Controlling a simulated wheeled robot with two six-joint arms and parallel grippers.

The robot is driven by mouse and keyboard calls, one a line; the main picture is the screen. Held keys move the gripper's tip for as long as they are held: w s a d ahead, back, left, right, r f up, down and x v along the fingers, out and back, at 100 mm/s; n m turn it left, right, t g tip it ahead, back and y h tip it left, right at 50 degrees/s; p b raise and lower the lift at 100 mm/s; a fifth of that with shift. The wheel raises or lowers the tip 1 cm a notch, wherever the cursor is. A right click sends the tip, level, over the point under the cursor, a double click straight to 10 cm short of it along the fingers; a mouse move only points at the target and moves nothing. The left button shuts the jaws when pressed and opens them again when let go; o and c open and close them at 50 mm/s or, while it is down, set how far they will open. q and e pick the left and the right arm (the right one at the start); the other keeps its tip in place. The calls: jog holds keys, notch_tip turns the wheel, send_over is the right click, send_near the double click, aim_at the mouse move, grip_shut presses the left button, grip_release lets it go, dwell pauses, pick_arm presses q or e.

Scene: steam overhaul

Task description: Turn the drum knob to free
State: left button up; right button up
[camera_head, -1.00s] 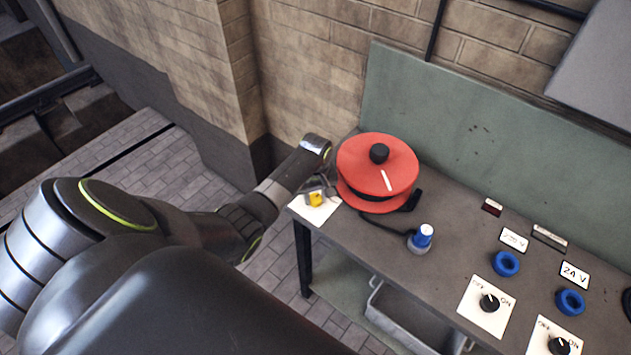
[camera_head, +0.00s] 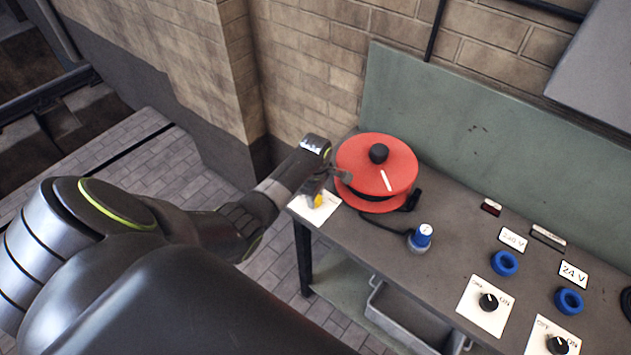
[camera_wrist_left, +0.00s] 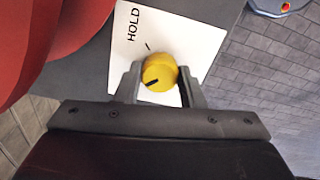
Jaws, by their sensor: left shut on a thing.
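The yellow drum knob (camera_wrist_left: 159,72) sits on a white plate (camera_wrist_left: 196,37) with the word HOLD and a tick mark. A dark pointer line shows on the knob, on the side towards my gripper. My left gripper (camera_wrist_left: 160,82) is shut on the knob, with one finger on each side. In the head view the knob (camera_head: 318,201) shows partly below the gripper (camera_head: 325,187), at the table's left corner. The FREE marking is not visible. The red drum (camera_head: 372,165), with a black hub and a white stripe, stands right beside the gripper. My right gripper is not in view.
The grey table (camera_head: 461,232) carries a blue-topped plug (camera_head: 420,238) on a cable, blue sockets (camera_head: 505,263), a 24 V label (camera_head: 574,274) and black ON/OFF knobs (camera_head: 489,302). A green backboard (camera_head: 465,130) stands behind. A grey bin (camera_head: 400,317) is under the table.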

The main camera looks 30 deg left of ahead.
pick_arm(q)
jog(key=shift+n, duration=0.3)
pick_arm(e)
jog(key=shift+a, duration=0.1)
pick_arm(q)
jog(key=o, duration=1)
jog(key=shift+w, duration=0.1)
